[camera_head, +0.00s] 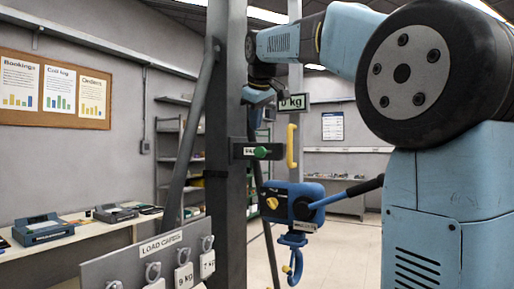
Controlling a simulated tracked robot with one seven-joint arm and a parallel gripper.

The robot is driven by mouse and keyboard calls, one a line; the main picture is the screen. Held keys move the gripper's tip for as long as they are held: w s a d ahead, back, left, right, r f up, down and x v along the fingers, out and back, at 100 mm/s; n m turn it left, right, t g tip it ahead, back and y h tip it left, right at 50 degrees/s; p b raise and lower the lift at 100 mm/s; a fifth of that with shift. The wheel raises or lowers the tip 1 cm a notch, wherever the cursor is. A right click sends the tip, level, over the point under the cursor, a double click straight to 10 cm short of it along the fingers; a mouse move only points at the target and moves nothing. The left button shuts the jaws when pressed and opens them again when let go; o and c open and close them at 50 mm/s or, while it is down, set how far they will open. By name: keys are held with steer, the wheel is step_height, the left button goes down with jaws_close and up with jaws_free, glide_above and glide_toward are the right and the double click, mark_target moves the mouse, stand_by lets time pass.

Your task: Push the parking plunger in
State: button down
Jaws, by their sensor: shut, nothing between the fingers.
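The parking plunger (262,152) is a green knob on a dark bracket with a partly readable label, fixed to the grey upright post. It appears to stick out to the right of the label. My gripper (253,132) is small and dark at the end of my blue arm, pointing down just above the plunger. It is shut and empty. Its fingertips are hard to make out against the post, and I cannot tell whether they touch the plunger.
A blue hoist box (296,203) with a lever and a hanging hook is below right. A yellow handle (292,147) hangs above it, under a "0 kg" display (293,102). A load cards board (155,262) stands front left. A bench (75,238) holds devices at left.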

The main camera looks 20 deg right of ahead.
mark_target(262, 152)
steer(key=shift+w+f, duration=0.1)
steer(key=w+d+f, duration=0.3)
steer(key=w+f, duration=0.4)
steer(key=w, duration=0.1)
steer(key=shift+w+d+f, duration=0.25)
steer(key=shift+w+f, duration=0.05)
steer(key=shift+f, duration=0.1)
steer(key=shift+w+d, duration=0.1)
